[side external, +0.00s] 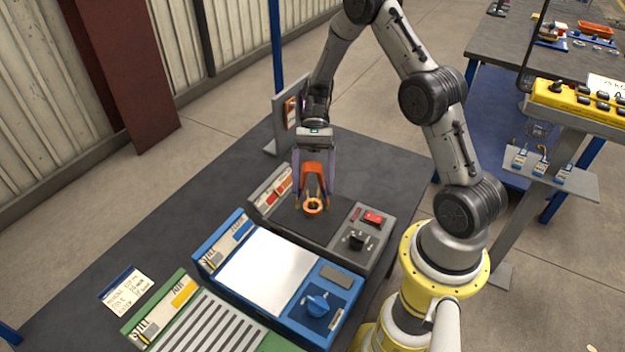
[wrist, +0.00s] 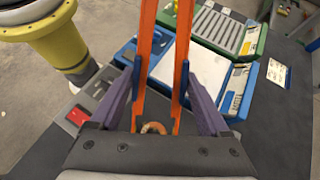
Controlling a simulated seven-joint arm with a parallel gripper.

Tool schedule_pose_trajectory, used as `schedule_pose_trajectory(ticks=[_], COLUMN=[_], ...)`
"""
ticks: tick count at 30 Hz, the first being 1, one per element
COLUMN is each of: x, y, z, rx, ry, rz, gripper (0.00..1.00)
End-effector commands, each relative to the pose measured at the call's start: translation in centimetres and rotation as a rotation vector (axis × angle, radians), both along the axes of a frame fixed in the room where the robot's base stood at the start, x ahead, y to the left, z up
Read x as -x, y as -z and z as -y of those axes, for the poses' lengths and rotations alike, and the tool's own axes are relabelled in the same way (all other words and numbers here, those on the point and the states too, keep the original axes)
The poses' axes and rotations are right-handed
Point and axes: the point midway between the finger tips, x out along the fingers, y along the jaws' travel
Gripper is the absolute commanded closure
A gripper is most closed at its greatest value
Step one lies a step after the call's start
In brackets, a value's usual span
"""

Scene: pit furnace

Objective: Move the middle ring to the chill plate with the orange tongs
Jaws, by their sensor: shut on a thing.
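My gripper (side external: 314,190) is shut on the orange tongs (side external: 313,170) and holds them pointing down over the dark unit. In the wrist view the tongs (wrist: 144,60) run between my purple fingers. An orange ring (side external: 313,206) shows at the tongs' lower end. In the wrist view the ring (wrist: 154,128) appears between the two tong legs; whether they grip it, and whether it touches the dark surface, I cannot tell. No other ring is visible. The blue unit with a bare pale plate (side external: 268,272), apparently the chill plate, stands beside the dark unit.
The dark unit (side external: 340,226) has a red part and black knob on its panel. A green slatted unit (side external: 205,325) lies beyond the blue one, with a note card (side external: 126,290) nearby. The pale plate is clear.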

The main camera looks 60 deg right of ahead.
Motion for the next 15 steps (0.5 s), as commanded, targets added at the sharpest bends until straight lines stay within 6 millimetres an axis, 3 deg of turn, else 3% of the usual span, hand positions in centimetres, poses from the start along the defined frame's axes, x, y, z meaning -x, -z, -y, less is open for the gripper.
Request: schedule_pose_trajectory(ticks=[2, 10, 15], x=[-0.01, -0.01, -0.01], y=[-0.04, -0.06, -0.07], z=[-0.01, -0.01, -0.01], rx=[-0.001, -0.001, -0.001], ry=[0.0, 0.0, 0.0], rz=[0.0, 0.0, 0.0], gripper=[0.49, 0.97, 1.0])
